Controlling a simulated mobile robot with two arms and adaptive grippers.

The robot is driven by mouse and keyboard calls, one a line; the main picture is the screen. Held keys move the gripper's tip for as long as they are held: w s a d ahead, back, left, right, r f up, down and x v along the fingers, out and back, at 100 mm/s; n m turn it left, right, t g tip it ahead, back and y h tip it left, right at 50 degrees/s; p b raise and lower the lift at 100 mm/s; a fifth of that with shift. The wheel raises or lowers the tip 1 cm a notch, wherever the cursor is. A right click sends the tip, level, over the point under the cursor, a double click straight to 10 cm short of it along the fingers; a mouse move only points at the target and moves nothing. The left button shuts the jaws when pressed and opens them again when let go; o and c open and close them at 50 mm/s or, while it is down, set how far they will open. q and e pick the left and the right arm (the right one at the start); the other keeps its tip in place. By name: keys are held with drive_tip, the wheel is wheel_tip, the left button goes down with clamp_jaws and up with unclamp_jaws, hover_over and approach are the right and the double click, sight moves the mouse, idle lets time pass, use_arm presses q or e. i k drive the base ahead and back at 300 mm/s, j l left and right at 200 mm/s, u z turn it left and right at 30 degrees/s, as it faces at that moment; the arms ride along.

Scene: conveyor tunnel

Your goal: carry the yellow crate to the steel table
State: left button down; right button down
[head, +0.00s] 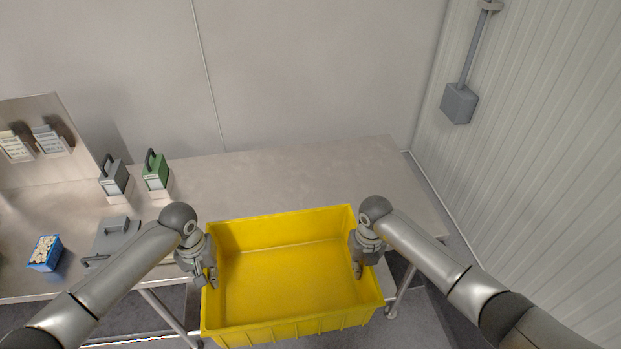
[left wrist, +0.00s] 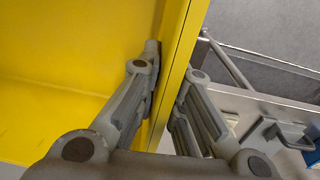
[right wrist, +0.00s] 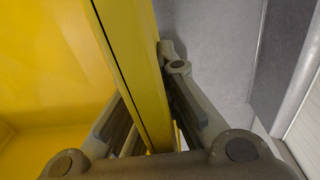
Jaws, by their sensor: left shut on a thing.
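The yellow crate (head: 290,328) is open-topped and looks empty. It is held in front of the steel table (head: 290,172), with its far side overlapping the table's front edge in the head view. My left gripper (head: 208,280) is shut on the crate's left wall; in the left wrist view its fingers (left wrist: 165,85) lie on both sides of the yellow wall (left wrist: 180,60). My right gripper (head: 359,268) is at the right wall; in the right wrist view its fingers (right wrist: 150,85) straddle the wall (right wrist: 130,40) and appear closed on it. The crate's underside is hidden.
On the table's left stand a grey block with a handle (head: 114,178), a green one (head: 155,171), a grey lidded item (head: 116,238) and a blue box (head: 45,253). The table's middle and right are clear. A ribbed wall (head: 545,140) bounds the right.

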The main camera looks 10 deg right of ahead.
sight(282, 203)
drive_tip(key=i, duration=1.2)
